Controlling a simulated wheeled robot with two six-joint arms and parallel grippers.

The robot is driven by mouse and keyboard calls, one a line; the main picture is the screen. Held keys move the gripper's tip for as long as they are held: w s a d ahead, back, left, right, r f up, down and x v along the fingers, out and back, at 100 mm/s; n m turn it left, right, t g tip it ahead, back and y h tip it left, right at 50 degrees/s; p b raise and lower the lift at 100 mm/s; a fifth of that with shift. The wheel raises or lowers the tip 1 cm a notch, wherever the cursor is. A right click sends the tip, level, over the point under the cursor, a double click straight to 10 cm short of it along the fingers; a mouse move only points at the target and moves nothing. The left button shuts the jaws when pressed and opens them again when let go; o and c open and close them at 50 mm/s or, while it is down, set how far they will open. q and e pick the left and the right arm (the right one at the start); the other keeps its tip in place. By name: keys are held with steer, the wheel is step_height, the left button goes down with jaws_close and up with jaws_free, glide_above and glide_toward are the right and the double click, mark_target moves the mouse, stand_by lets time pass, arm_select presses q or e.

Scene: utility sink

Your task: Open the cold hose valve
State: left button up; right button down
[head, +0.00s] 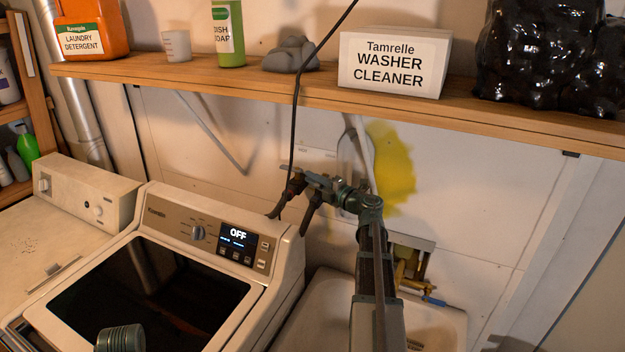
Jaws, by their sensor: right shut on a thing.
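My right gripper (316,185) is at the hose valves on the wall behind the washer. It is shut on what appears to be the handle of the cold hose valve, the right one of the pair. The gripper and wrist hide most of this valve, so its angle does not show. A reddish part, apparently the hot valve (293,187), shows just left of the gripper. My left gripper is not in view.
The washer (275,245) stands below and left of the gripper, its display reading OFF. The sink (450,325) and brass faucet (410,275) are at the lower right. A wooden shelf (220,80) runs above. A black cable (296,110) hangs close to the gripper.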

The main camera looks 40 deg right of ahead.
steer(key=c, duration=1.2)
jaws_free()
